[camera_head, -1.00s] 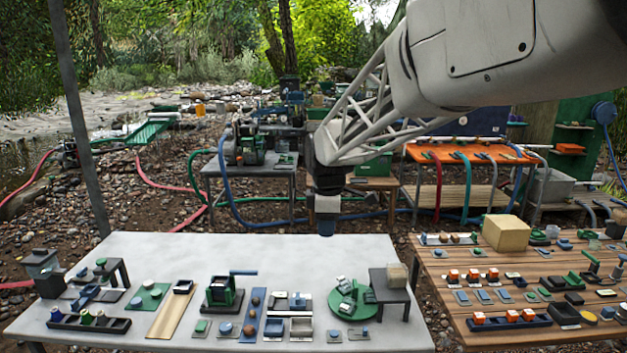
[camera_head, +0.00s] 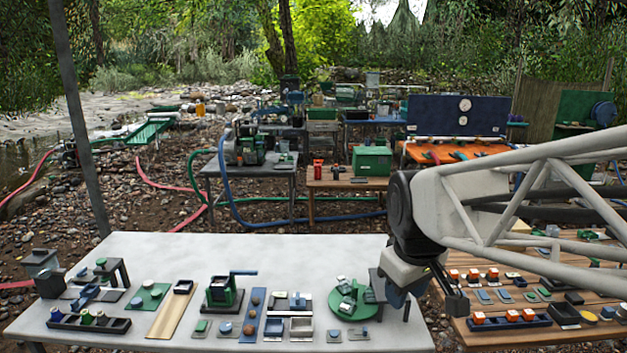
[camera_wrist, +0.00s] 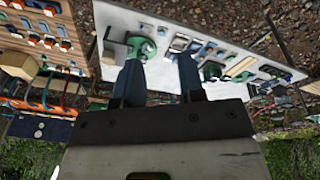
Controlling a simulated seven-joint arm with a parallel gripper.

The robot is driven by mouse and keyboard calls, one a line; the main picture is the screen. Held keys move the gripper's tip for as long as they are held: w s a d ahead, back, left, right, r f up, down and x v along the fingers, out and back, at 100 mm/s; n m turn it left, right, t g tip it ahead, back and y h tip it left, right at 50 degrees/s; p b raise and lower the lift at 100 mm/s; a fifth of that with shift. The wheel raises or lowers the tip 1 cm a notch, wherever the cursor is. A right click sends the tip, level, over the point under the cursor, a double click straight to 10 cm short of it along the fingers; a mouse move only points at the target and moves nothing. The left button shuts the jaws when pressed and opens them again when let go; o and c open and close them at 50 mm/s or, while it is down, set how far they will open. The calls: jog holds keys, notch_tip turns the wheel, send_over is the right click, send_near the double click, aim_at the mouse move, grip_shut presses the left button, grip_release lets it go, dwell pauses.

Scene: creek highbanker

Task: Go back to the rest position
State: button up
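My gripper (camera_head: 426,294) hangs over the right end of the white table (camera_head: 200,260), near the gap to the wooden table. In the wrist view its two blue fingers (camera_wrist: 160,62) stand apart with nothing between them, so it is open and empty. My gripper and forearm hide part of the small dark stand (camera_head: 378,284) at the white table's right end and much of the wooden table. The wrist view shows the white table (camera_wrist: 115,20) beyond the fingers, with the picture turned over.
A green turntable (camera_head: 345,307) with small parts is left of my gripper. The wooden table (camera_head: 480,340) at right carries orange and blue pieces. Several small fixtures line the white table's front; its back strip is clear. A tent pole (camera_head: 75,130) stands at left.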

jog(key=s+d+f+m, duration=0.1)
jog(key=s+f+m, duration=0.1)
jog(key=s, duration=0.4)
jog(key=s+d+f+m, duration=0.2)
jog(key=s+m, duration=0.2)
jog(key=s, duration=0.2)
jog(key=shift+s+f, duration=0.15)
